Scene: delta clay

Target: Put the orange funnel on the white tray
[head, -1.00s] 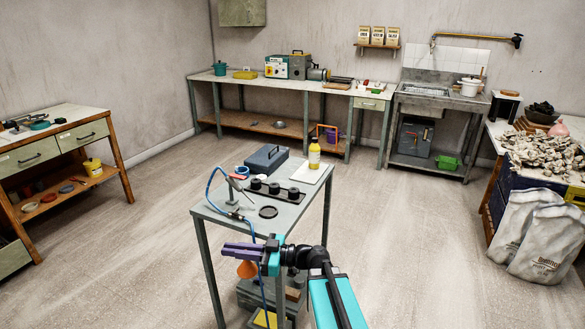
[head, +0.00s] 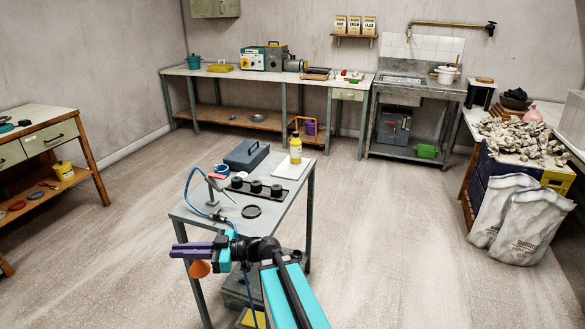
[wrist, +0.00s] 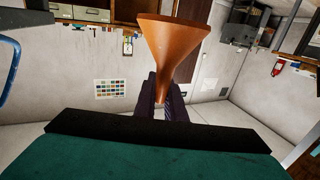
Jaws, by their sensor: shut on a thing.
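My gripper (head: 186,249), with purple fingers, is shut on the orange funnel (head: 199,268). A flat white piece, which looks like the white tray (head: 290,171), lies on the cart's far right part, beyond my gripper. Its surface looks bare. A yellow bottle (head: 296,150) stands at its back edge; I cannot tell if it is on it.
Open floor lies on both sides of the cart.

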